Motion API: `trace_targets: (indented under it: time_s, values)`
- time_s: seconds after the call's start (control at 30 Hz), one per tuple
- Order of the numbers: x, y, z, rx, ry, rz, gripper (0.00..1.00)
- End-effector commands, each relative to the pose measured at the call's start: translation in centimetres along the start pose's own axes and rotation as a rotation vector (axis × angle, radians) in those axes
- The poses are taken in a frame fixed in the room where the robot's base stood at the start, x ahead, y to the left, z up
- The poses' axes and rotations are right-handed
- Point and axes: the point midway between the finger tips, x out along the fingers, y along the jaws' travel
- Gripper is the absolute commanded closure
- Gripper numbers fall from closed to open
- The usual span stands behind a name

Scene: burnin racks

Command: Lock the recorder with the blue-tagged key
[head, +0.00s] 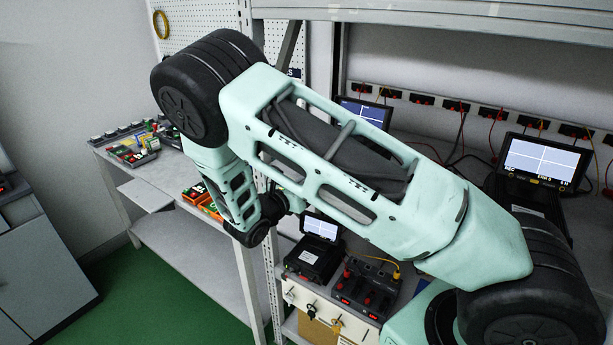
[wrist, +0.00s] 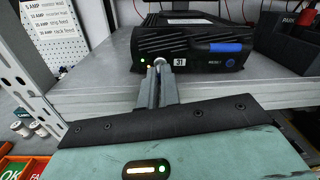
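A black recorder (wrist: 190,42) marked 31 sits on a grey shelf in the wrist view, with a green light at its left front. My gripper (wrist: 158,72) is right in front of it, fingers close together at a small round silver part on its front. The fingers appear shut on a thin key, mostly hidden between them; I see no blue tag there. A blue elongated piece (wrist: 225,47) is on the recorder's right front. In the head view my arm hides the gripper tips.
In the head view a small device with a lit screen (head: 321,228) stands on the shelf, with a pale panel of hanging keys (head: 310,309) below. Black units stand close at the recorder's right. A perforated upright (wrist: 30,75) is at the left. Orange and green bins (wrist: 28,168) lie lower left.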

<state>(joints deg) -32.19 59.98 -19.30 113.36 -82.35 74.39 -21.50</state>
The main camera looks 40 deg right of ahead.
Motion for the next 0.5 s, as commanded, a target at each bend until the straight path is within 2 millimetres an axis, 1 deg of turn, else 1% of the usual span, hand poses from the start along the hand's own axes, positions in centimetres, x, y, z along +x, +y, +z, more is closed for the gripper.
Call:
trace_targets:
  time_s: [0.03,0.3,0.5]
  values:
    - [-0.11,-0.02,0.25,-0.044,0.000,0.002,1.00]
    - [-0.13,0.04,0.15,-0.289,0.001,0.003,1.00]
    - [-0.09,0.04,0.09,-0.433,0.000,0.002,1.00]
